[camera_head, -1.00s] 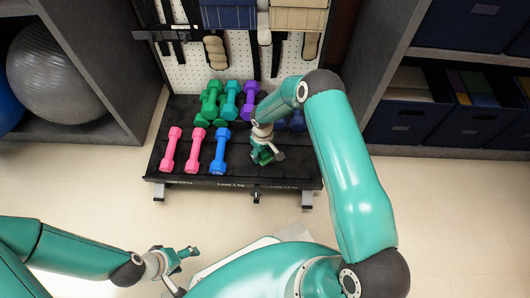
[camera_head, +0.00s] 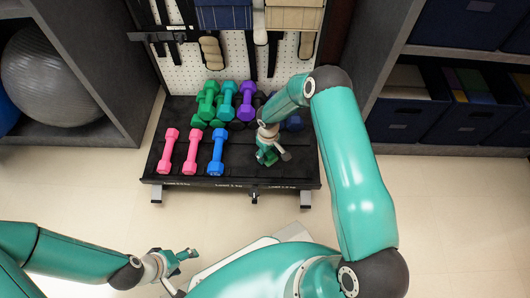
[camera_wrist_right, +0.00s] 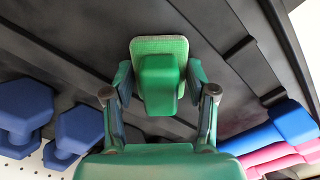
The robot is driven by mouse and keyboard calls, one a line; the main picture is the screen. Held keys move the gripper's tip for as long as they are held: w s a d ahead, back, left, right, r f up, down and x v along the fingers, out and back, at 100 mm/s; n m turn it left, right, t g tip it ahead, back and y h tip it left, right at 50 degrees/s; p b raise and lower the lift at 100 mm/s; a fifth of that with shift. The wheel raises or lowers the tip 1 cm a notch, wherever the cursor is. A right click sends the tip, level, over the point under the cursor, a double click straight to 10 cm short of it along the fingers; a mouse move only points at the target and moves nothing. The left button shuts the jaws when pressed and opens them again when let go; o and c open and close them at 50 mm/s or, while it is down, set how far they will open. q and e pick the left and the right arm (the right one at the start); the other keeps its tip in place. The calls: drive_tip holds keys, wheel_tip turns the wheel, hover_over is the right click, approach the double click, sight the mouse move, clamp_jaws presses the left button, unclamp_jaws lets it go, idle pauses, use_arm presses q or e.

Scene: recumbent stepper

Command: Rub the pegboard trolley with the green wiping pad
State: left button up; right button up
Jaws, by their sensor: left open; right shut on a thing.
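The pegboard trolley stands at the back centre in the head view, with a white perforated panel and a black dumbbell shelf (camera_head: 240,172). My right gripper (camera_head: 268,156) is low over the right part of this shelf, beside the blue dumbbell. In the right wrist view it is shut on the raised grip of the green wiping pad (camera_wrist_right: 160,78). The pad's flat face lies close to the black shelf surface; I cannot tell whether it touches. My left gripper (camera_head: 188,258) is open and empty above the floor at lower left, away from the trolley.
Two pink dumbbells (camera_head: 190,151) and a blue dumbbell (camera_head: 217,152) lie on the shelf's front row. Green, teal, purple and dark blue dumbbells lie behind. A grey ball (camera_head: 42,75) is in the left shelving. Bins (camera_head: 405,118) fill the right shelving. Floor in front is clear.

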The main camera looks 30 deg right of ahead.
drive_tip(key=shift+s+d, duration=0.1)
drive_tip(key=shift+d, duration=0.05)
drive_tip(key=shift+s+d, duration=0.4)
drive_tip(key=shift+d, duration=0.25)
drive_tip(key=shift+s+d, duration=0.35)
drive_tip(key=shift+d, duration=0.25)
drive_tip(key=shift+w+a+f+b, duration=0.1)
drive_tip(key=shift+w+a+b, duration=0.45)
drive_tip(key=shift+a, duration=0.3)
drive_tip(key=shift+w+a+r+b, duration=0.1)
drive_tip(key=shift+w+a+b, duration=0.4)
drive_tip(key=shift+a, duration=0.4)
drive_tip(key=shift+w+a+f+b, duration=0.1)
drive_tip(key=shift+w+a+b, duration=0.45)
drive_tip(key=shift+a, duration=0.3)
drive_tip(key=shift+s+d, duration=0.4)
drive_tip(key=shift+d, duration=0.25)
drive_tip(key=shift+s+d, duration=0.4)
drive_tip(key=shift+d, duration=0.25)
drive_tip(key=shift+s+d, duration=0.4)
drive_tip(key=shift+d, duration=0.25)
drive_tip(key=shift+s+d, duration=0.35)
drive_tip(key=shift+d, duration=0.3)
drive_tip(key=shift+a, duration=0.1)
